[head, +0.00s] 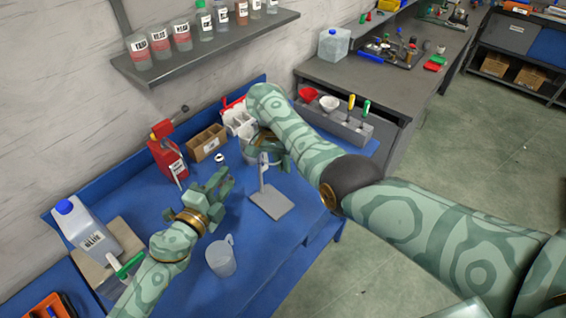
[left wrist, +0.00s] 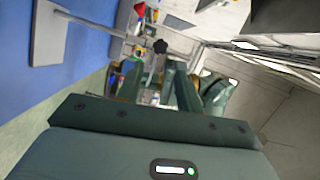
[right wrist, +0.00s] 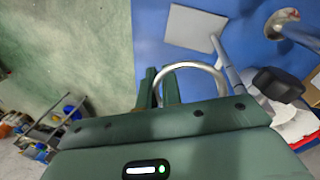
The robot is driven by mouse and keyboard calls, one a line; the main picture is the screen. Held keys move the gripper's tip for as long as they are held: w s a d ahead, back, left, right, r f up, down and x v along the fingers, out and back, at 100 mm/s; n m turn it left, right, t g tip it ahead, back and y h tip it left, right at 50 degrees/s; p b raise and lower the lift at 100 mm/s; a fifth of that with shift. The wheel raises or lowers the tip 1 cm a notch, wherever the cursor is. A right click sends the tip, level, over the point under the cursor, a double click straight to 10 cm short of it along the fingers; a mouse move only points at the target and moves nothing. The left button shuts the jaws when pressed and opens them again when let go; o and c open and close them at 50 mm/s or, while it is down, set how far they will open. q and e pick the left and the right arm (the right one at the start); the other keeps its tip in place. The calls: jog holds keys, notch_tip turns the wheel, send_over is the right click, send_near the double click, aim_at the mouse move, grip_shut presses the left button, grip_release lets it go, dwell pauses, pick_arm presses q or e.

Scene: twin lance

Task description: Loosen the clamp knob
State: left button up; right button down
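A stand has a grey base plate (head: 271,201) and a thin upright pole (head: 263,178) on the blue bench. A black star-shaped clamp knob (left wrist: 160,46) shows by the pole in the left wrist view. A dark rounded part (right wrist: 278,85) in the right wrist view looks like the same knob. A pale metal ring (right wrist: 197,68) sits at the pole. My right gripper (right wrist: 162,78) has its fingers close together on the ring's wire. My left gripper (head: 222,184) is open and empty, left of the pole; its fingers (left wrist: 158,78) are apart, short of the knob.
A clear beaker (head: 221,258) stands in front of my left gripper. A red bottle (head: 168,158) and a brown box (head: 207,142) stand behind it. A white jug (head: 88,232) is at the left. A grey tool rack (head: 335,122) is behind my right arm.

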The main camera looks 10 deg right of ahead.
pick_arm(q)
jog(key=w+a+r+n+t+y, duration=0.2)
jog(key=w+a+r+n+y, duration=0.15)
jog(key=w+n, duration=0.3)
notch_tip(320, 180, down, 8)
jog(key=w+a+n+g+y, duration=0.1)
jog(key=w+a+n+g, duration=0.15)
jog(key=n, duration=0.65)
jog(key=s+d+r+m+g+h, duration=0.35)
jog(key=s+d+h, duration=0.2)
jog(key=h, duration=0.25)
jog(key=x, duration=0.8)
jog(key=shift+w+d+r+t, duration=0.15)
jog(key=shift+w+r+t, duration=0.15)
jog(key=shift+r+t, duration=0.15)
